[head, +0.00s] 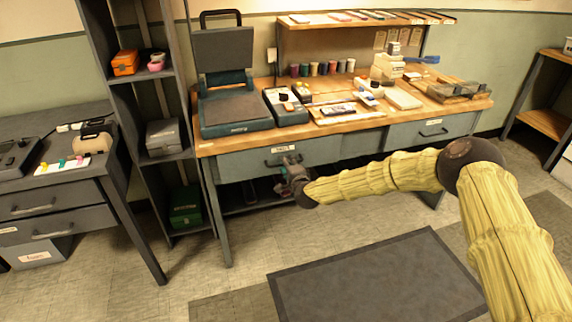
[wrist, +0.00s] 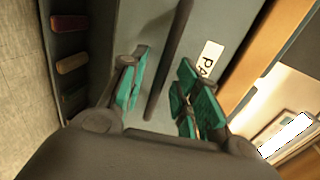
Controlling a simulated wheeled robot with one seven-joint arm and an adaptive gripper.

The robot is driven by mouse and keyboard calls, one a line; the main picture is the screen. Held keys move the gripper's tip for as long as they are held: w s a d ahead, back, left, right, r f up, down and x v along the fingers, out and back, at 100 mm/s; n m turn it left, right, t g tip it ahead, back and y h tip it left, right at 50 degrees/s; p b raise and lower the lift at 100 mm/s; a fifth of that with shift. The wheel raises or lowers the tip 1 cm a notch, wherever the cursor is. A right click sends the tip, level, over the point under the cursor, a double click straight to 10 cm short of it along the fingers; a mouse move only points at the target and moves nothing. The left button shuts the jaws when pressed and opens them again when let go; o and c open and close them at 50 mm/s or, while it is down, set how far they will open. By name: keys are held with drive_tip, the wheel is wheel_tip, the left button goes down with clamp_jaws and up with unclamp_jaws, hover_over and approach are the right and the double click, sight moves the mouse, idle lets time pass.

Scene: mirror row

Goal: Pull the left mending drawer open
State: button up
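The left drawer (head: 236,166) of the wooden-topped workbench has a grey-green front, a small white label and a dark bar handle (head: 276,162). It looks shut, flush with the bench front. My gripper (head: 289,168) is at the handle's right part in the head view, and the arm hides some of the area below. In the wrist view my gripper (wrist: 160,98) is open, with teal-padded fingers on both sides of the handle (wrist: 169,62). A gap shows between the pads and the bar. The label (wrist: 210,60) is beside the right finger.
The bench's right drawer (head: 432,131) looks shut. A heat press (head: 230,108) and several small items stand on the bench top. A tall shelf (head: 157,75) and a grey desk (head: 50,190) stand to the left. A dark mat (head: 375,285) lies on clear floor in front.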

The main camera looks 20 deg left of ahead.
drive_tip(key=shift+w+a+f, duration=0.15)
drive_tip(key=shift+w+a, duration=0.2)
drive_tip(key=shift+w, duration=0.2)
clamp_jaws()
